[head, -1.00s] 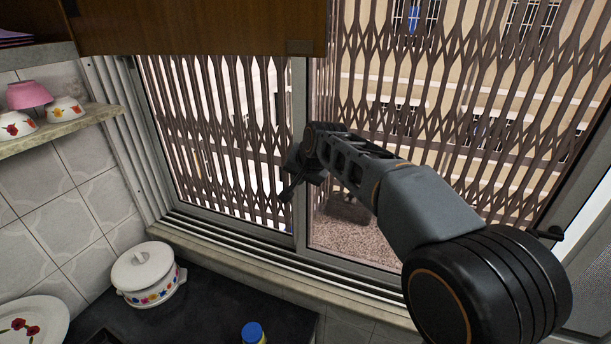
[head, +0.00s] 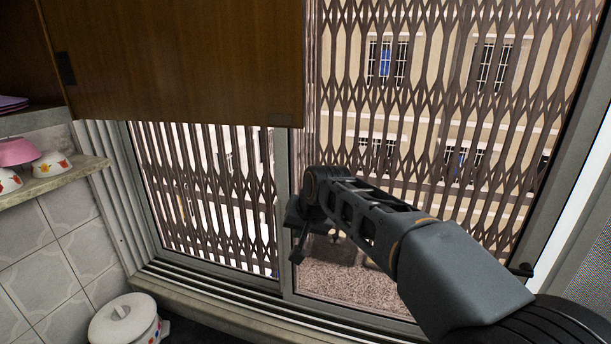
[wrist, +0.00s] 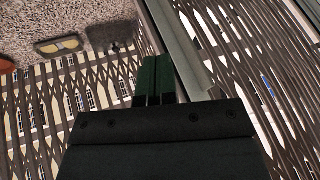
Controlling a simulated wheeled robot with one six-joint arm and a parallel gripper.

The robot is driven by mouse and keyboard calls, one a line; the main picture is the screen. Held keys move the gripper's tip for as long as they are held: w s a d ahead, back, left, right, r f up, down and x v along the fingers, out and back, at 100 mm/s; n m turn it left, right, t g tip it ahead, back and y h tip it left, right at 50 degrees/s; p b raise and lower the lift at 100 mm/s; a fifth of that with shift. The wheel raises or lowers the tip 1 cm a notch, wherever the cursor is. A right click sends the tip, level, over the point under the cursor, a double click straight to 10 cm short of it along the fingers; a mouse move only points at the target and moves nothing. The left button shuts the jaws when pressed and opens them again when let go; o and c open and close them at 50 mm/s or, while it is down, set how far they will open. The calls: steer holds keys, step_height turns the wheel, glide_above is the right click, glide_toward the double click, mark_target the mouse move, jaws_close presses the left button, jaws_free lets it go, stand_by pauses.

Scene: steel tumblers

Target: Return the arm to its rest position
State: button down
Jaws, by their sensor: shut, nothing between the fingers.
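My gripper (head: 299,243) shows at the end of my folded arm, in front of the window's middle post in the head view. In the wrist view my gripper (wrist: 154,80) has its two fingers together, with nothing between them. Nothing hangs from it. No steel tumbler is in view.
The window (head: 205,200) with its brown lattice grille fills the background. A wooden cabinet (head: 170,60) hangs at the upper left. A shelf (head: 60,182) holds a white bowl (head: 52,165) and a pink bowl (head: 17,152). A white lidded pot (head: 124,320) stands below on the dark counter.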

steer(key=s+d+f+h+b, duration=0.1)
steer(key=s+d+f+b, duration=0.1)
steer(key=s+d+f, duration=0.4)
steer(key=s+d+f+h+b, duration=0.2)
steer(key=s+d+f, duration=0.5)
steer(key=s+d, duration=0.6)
steer(key=shift+s+h, duration=0.3)
steer(key=shift+s, duration=0.3)
steer(key=shift+d+f, duration=0.1)
steer(key=shift+f, duration=0.05)
